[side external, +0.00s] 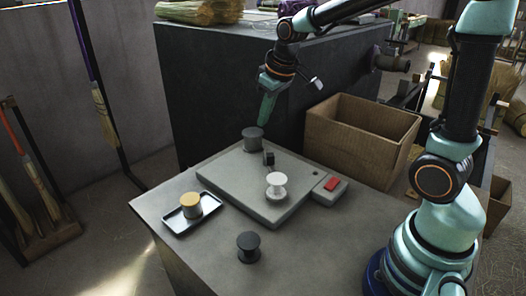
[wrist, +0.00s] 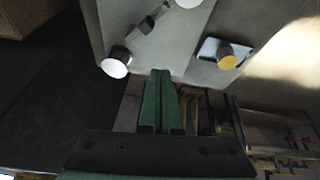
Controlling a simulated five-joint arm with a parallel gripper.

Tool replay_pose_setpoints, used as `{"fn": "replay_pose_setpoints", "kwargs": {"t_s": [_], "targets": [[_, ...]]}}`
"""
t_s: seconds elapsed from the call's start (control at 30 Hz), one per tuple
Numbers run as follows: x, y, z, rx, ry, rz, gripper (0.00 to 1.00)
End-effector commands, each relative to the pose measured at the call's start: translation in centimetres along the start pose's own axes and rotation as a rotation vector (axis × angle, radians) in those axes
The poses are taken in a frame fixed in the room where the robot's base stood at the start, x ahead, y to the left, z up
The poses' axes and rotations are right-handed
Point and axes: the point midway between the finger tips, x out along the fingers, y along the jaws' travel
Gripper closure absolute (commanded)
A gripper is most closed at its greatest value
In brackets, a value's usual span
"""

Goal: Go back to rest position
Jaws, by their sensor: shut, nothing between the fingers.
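My gripper (side external: 265,120) is shut and empty, its green fingers pointing down above the far edge of the grey plate (side external: 230,176). In the side view the fingertips show just above a dark grey cylinder (side external: 253,140); I cannot tell the exact gap. A small black block (side external: 268,158) and a white spool (side external: 276,186) stand on the plate. In the wrist view the closed green fingers (wrist: 161,75) lie side by side with nothing between them. A yellow-topped spool (side external: 190,205) stands in a small tray (side external: 211,203) left of the plate. A black spool (side external: 248,247) stands on the table near its front.
A box with a red button (side external: 331,184) adjoins the plate's right side. An open cardboard box (side external: 355,145) stands behind the table on the right. A tall dark cabinet (side external: 215,90) rises behind, with straw bundles (side external: 198,11) on top. Brooms (side external: 103,115) lean at the left.

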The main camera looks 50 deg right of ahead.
Motion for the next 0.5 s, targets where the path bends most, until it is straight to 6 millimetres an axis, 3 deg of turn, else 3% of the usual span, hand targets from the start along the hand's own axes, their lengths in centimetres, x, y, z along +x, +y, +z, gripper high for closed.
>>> {"fn": "replay_pose_setpoints", "kwargs": {"t_s": [0.03,0.2,0.5], "targets": [[-1.5,-0.6,0.7,0.007,0.02,0.0,1.0],[-4.9,-2.3,4.0,0.039,0.061,-0.006,1.0],[-7.7,-4.5,9.4,0.089,0.123,-0.022,1.0]]}}
